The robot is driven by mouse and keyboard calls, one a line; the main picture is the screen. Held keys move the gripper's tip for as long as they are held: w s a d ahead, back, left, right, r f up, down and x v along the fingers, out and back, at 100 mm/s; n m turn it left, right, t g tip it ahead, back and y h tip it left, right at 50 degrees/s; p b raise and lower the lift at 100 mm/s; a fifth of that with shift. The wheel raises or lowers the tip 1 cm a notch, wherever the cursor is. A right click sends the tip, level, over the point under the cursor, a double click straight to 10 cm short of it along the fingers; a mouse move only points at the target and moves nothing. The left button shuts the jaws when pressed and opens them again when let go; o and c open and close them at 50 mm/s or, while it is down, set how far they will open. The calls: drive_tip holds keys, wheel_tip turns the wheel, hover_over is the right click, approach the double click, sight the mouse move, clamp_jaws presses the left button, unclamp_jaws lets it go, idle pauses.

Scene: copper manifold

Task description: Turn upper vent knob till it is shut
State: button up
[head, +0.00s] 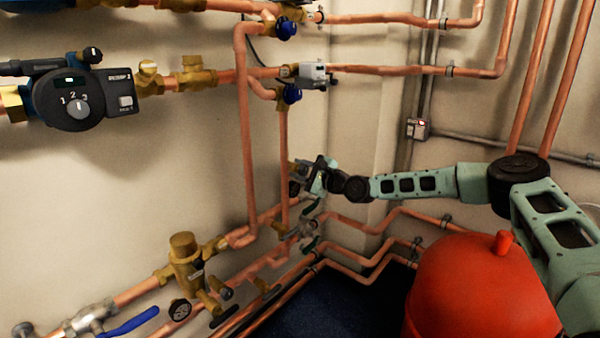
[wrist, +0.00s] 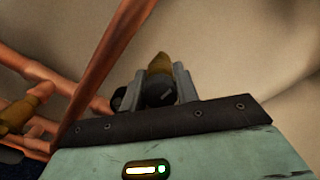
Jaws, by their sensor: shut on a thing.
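My gripper (head: 303,177) is at the wall fitting beside the vertical copper pipes, near the middle of the head view. In the wrist view its two grey fingers (wrist: 160,88) stand on either side of a black knob (wrist: 158,93) and are shut on it. The brass vent body (wrist: 160,63) shows just beyond the knob, between the fingertips. In the head view the gripper hides most of the vent and knob. The knob's turn angle cannot be made out.
Copper pipes (head: 246,140) run close left of my gripper. Blue-capped valves (head: 291,94) sit above it. A black round part (wrist: 117,98) lies just left of the fingers. A red tank (head: 480,290) stands below my arm. A brass valve (head: 185,262) is at lower left.

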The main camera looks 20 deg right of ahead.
drive_tip(key=shift+f, duration=0.1)
idle(0.3)
drive_tip(key=o, duration=1)
drive_tip(key=shift+c, duration=0.2)
drive_tip(key=shift+s+d, duration=0.1)
drive_tip(key=p+v, duration=0.2)
drive_tip(key=v, duration=1.5)
drive_tip(key=shift+p, duration=0.3)
drive_tip(key=shift+s+d, duration=0.1)
